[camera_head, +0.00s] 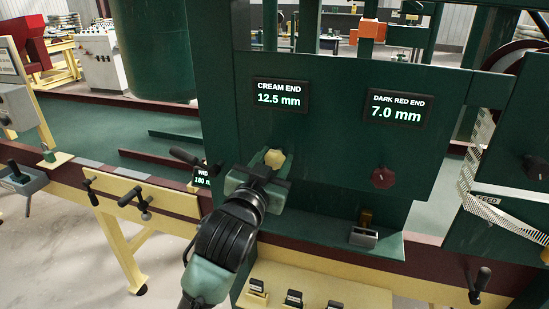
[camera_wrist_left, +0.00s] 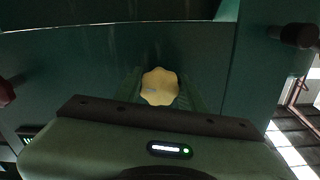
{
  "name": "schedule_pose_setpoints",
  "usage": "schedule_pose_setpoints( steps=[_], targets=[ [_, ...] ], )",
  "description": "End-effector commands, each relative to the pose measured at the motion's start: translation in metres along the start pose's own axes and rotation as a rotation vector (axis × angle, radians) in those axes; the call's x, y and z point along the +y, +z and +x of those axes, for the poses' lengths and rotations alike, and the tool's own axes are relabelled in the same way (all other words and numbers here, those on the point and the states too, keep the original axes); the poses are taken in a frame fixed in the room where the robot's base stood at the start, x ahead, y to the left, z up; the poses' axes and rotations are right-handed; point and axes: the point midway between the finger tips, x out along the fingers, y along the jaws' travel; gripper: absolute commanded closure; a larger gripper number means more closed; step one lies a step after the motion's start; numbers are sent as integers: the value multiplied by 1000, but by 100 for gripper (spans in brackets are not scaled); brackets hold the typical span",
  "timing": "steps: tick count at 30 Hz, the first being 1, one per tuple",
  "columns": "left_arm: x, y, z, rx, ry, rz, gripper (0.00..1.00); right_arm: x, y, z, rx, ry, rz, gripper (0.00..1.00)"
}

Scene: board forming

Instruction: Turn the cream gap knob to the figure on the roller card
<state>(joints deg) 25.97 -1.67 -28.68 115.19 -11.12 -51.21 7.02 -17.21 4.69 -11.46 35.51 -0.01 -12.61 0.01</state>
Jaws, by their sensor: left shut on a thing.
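The cream gap knob (camera_head: 275,159) is a pale yellow lobed knob on the green machine panel, below the display (camera_head: 280,94) reading "CREAM END 12.5 mm". My left gripper (camera_head: 268,170) is at the knob, with its fingers on either side and shut on it. In the left wrist view the cream knob (camera_wrist_left: 160,87) sits between the two green fingers (camera_wrist_left: 160,100). The dark red knob (camera_head: 383,177) is to the right, under the display (camera_head: 396,107) reading "DARK RED END 7.0 mm". I cannot make out a roller card. My right gripper is not in view.
A small metal box (camera_head: 363,237) sits on the ledge below the dark red knob.

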Motion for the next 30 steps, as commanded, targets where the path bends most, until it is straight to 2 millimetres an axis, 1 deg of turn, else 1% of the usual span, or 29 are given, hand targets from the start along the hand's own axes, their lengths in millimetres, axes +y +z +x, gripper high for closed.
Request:
schedule_pose_setpoints(
  steps=[14,15,16,17,26,28,30],
  targets=[
    [0,0,0,0,1,-17,100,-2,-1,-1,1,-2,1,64],
    [0,0,0,0,1,-17,50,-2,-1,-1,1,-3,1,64],
    [0,0,0,0,1,-17,41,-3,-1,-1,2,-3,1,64],
    [0,0,0,0,1,-17,39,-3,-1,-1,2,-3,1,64],
    [0,0,-1,1,0,-16,39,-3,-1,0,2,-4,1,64],
    [0,1,-5,1,0,-16,39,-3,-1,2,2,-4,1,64],
    [1,2,-14,0,0,-16,39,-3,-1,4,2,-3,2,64]
  ],
)
